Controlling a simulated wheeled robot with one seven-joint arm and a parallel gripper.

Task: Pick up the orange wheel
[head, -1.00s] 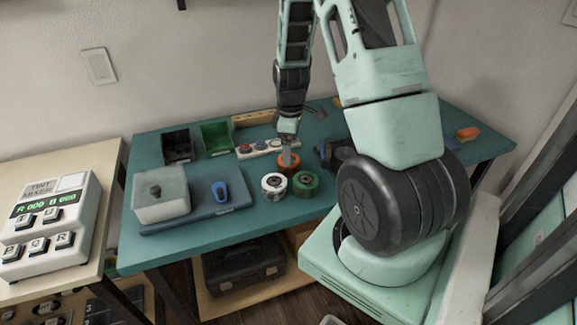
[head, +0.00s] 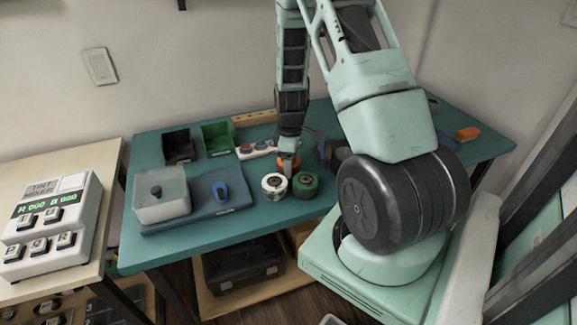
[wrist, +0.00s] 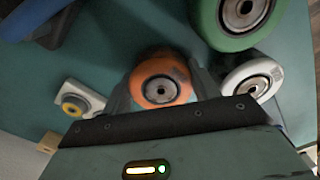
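The orange wheel (head: 296,170) stands on the teal table (head: 262,219), partly hidden by my gripper (head: 289,154), which is over it. In the wrist view the orange wheel (wrist: 160,84), with its grey metal hub, lies between the two fingers of my gripper (wrist: 162,88). The fingers stand on either side of it, spread apart. I see no clear grip on the wheel, and contact is hard to make out.
A white wheel (head: 274,186) and a green wheel (head: 305,185) stand close in front of the orange one.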

